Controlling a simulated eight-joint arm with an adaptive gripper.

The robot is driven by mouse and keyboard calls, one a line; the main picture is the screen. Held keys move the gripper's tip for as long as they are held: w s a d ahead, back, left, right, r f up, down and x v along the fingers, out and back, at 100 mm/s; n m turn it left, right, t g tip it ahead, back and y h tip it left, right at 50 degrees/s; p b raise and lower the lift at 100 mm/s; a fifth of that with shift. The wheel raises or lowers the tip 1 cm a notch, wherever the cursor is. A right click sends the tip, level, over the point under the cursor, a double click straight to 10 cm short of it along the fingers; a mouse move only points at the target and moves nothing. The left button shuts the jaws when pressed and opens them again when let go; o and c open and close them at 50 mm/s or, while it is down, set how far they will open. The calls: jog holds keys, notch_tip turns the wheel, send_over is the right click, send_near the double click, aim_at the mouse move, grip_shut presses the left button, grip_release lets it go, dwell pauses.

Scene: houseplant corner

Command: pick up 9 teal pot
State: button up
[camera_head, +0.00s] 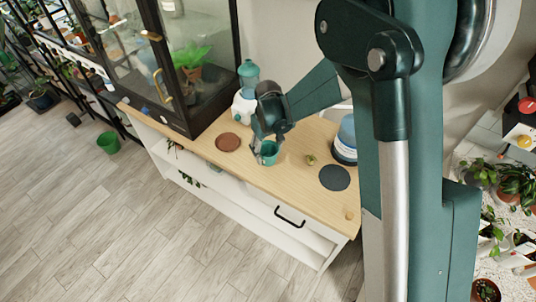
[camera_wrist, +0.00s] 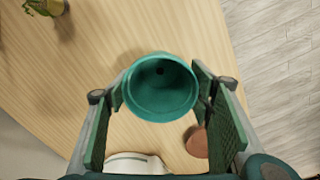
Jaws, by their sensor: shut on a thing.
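The teal pot (camera_head: 268,152) is small and round, at the middle of the wooden counter in the head view. In the wrist view the teal pot (camera_wrist: 160,87) shows its open mouth and empty inside, with a dark hole in its floor. My gripper (camera_head: 262,147) is shut on it, with one finger on each side of its wall. My arm reaches it from the upper right in the head view. I cannot tell whether its base touches the counter.
On the counter (camera_head: 290,181) stand a terracotta saucer (camera_head: 228,142), a white-and-teal appliance (camera_head: 243,108), a small plant (camera_head: 311,159), a dark disc (camera_head: 335,178) and a blue-and-white container (camera_head: 346,138). A glass cabinet (camera_head: 200,100) stands left. A green bucket (camera_head: 108,142) sits on the floor.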

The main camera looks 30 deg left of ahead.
jog(key=shift+r, duration=0.1)
notch_tip(320, 180, up, 10)
jog(key=p, duration=0.1)
dwell(0.5)
